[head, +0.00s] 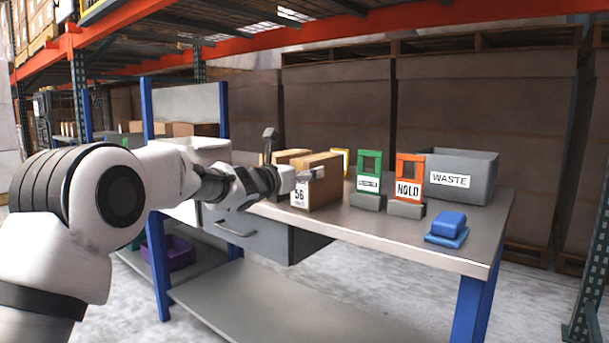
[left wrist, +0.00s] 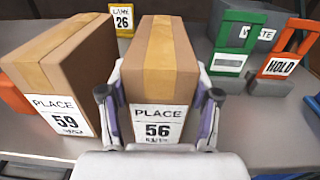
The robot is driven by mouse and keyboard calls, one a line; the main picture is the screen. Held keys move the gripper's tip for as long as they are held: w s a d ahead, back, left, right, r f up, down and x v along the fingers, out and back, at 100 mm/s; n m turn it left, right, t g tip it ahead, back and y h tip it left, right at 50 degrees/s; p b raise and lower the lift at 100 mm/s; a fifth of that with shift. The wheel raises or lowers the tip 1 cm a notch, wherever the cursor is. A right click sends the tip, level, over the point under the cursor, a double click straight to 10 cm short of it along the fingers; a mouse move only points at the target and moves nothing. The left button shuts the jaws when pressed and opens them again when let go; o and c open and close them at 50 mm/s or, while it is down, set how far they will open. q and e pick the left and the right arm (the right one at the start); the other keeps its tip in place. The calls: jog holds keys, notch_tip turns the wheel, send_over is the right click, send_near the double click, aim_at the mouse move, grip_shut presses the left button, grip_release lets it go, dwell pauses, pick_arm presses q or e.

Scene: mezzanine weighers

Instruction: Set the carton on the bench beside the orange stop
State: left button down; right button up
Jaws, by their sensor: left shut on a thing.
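A brown carton (head: 322,185) labelled 56 is at the bench top, left of the stands. It also shows in the left wrist view (left wrist: 167,80), marked PLACE 56. My left gripper (left wrist: 160,97) has its fingers on either side of it and is shut on it; I cannot tell whether it is clear of the bench (head: 440,248). An orange stand (head: 410,167) marked HOLD is on the bench, right of the carton. A low orange piece (left wrist: 14,100) shows at the left edge of the left wrist view, partly hidden by another carton. My right gripper is out of view.
A second carton (left wrist: 62,70) marked 59 is close on the left. A green stand (head: 370,163) is between the carton and the HOLD stand. A yellow LANE 26 sign (left wrist: 122,18) is behind. A grey WASTE bin (head: 478,176) and a blue object (head: 448,226) are farther right.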

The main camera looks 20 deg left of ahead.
pick_arm(q)
jog(key=shift+c, duration=1.2)
grip_release()
